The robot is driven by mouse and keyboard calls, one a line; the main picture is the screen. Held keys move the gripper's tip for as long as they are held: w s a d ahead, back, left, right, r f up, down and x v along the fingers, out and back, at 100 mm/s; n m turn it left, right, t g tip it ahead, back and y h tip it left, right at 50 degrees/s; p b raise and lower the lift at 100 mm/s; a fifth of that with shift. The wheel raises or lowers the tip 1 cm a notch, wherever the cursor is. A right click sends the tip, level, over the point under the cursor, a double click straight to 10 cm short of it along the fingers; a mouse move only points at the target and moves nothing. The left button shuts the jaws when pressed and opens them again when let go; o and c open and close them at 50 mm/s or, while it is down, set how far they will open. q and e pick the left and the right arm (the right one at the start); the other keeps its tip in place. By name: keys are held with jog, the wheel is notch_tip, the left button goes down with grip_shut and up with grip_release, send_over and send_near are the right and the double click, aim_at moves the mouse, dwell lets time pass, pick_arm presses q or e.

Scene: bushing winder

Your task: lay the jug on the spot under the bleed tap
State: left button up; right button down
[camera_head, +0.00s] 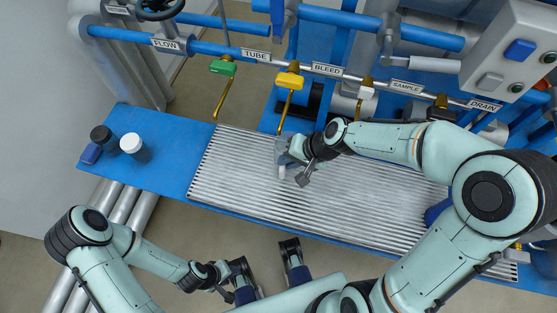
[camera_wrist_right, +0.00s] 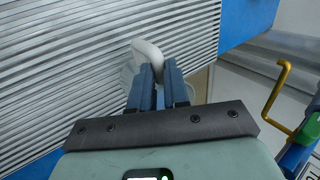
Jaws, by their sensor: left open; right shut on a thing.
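The jug (camera_head: 284,158) is a small, pale, see-through vessel, partly hidden by my right gripper. In the right wrist view its white handle (camera_wrist_right: 148,56) is between the blue fingers. My right gripper (camera_head: 298,163) is shut on it, over the ribbed metal grate (camera_head: 240,180); I cannot tell whether the jug touches the grate. The yellow-handled tap (camera_head: 289,80), just left of the BLEED label (camera_head: 327,69), has a brass spout that ends close to the jug in the head view. My left gripper (camera_head: 271,282) is open and empty, in front of the bench.
A green-handled tap (camera_head: 223,68) hangs to the left and a white-handled one (camera_head: 366,91) to the right. A dark cup (camera_head: 101,135), a white-bodied cup (camera_head: 133,146) and a blue block (camera_head: 91,153) stand on the blue bench's left end. The grate's left part is clear.

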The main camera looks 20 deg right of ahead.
jog(key=b+x, duration=0.1)
jog(key=x, duration=0.3)
jog(key=shift+w+a, duration=0.25)
jog(key=shift+f, duration=0.1)
jog(key=shift+f, duration=0.15)
jog(key=c, duration=1.1)
grip_release()
